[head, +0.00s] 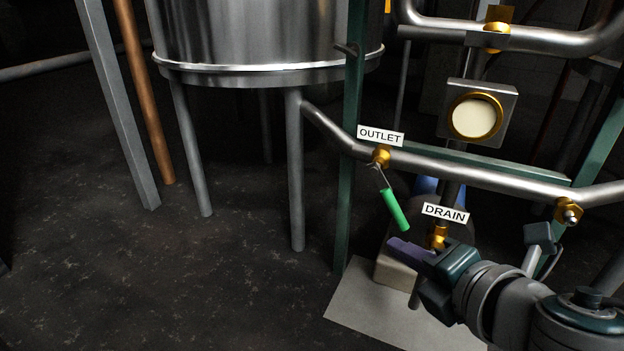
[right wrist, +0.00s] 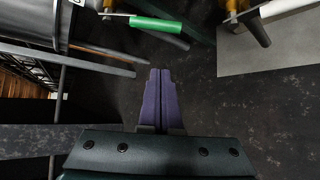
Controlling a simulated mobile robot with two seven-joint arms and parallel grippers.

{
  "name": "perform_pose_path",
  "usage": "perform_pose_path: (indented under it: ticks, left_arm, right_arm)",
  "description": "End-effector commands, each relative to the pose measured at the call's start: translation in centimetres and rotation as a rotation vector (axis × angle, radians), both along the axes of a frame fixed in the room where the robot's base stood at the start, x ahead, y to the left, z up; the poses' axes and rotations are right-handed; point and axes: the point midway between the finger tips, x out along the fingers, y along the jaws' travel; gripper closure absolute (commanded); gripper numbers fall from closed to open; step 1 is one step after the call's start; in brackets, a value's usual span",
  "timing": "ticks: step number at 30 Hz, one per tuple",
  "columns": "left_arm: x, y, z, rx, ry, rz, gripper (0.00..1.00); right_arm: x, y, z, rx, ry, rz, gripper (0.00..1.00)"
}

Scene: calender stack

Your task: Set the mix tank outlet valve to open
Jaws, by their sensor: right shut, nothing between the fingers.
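The mix tank (head: 265,40) is a shiny steel vessel at the top of the head view. A pipe runs from it to a brass outlet valve (head: 381,157) under the OUTLET label (head: 380,136). The valve's green-gripped handle (head: 396,210) slants down and to the right, across the pipe's line. It also lies across the top of the right wrist view (right wrist: 155,23). My right gripper (head: 392,243), with purple fingers, is just below the handle's end in the head view. Its fingers (right wrist: 160,72) are shut and empty, apart from the handle. My left gripper is out of view.
A DRAIN label (head: 446,213) and a brass drain valve (head: 438,237) are close behind my right gripper. A round gauge (head: 475,116) hangs above the pipe. A green frame post (head: 350,190) stands left of the handle. The floor (head: 240,285) at left is clear.

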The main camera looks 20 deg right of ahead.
Motion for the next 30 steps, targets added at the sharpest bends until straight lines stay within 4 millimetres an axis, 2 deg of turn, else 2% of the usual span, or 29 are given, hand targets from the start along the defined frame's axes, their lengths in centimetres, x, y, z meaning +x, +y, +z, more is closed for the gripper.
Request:
perform_pose_path:
  ticks: [15,19,24,30]
  left_arm:
    - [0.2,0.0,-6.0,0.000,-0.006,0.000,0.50]
    - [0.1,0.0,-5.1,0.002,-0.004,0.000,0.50]
    - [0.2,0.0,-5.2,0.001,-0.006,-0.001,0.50]
    - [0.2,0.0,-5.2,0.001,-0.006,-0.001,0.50]
  right_arm:
    - [8.6,-0.9,-4.6,-0.009,-0.003,0.000,1.00]
    - [7.4,-2.2,-2.9,-0.012,0.002,0.002,1.00]
    - [6.6,-3.3,-2.1,-0.011,0.002,0.000,1.00]
    - [6.3,-3.5,-1.8,-0.010,0.002,0.000,1.00]
